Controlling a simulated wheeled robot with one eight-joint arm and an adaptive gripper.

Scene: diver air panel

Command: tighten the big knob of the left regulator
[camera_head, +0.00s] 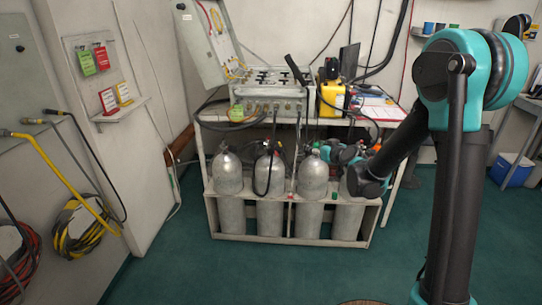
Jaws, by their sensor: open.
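The air panel (270,97) stands on top of the bench at centre, with a row of small fittings and knobs along its front face. The left regulator and its big knob are too small to make out for certain. My arm comes in from the right and bends down to the left.
Several grey cylinders (229,175) stand in a rack under the bench. A yellow case (332,101) and papers lie right of the panel. Hoses hang on the left wall (80,225) and around the panel. The green floor (260,265) in front is clear.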

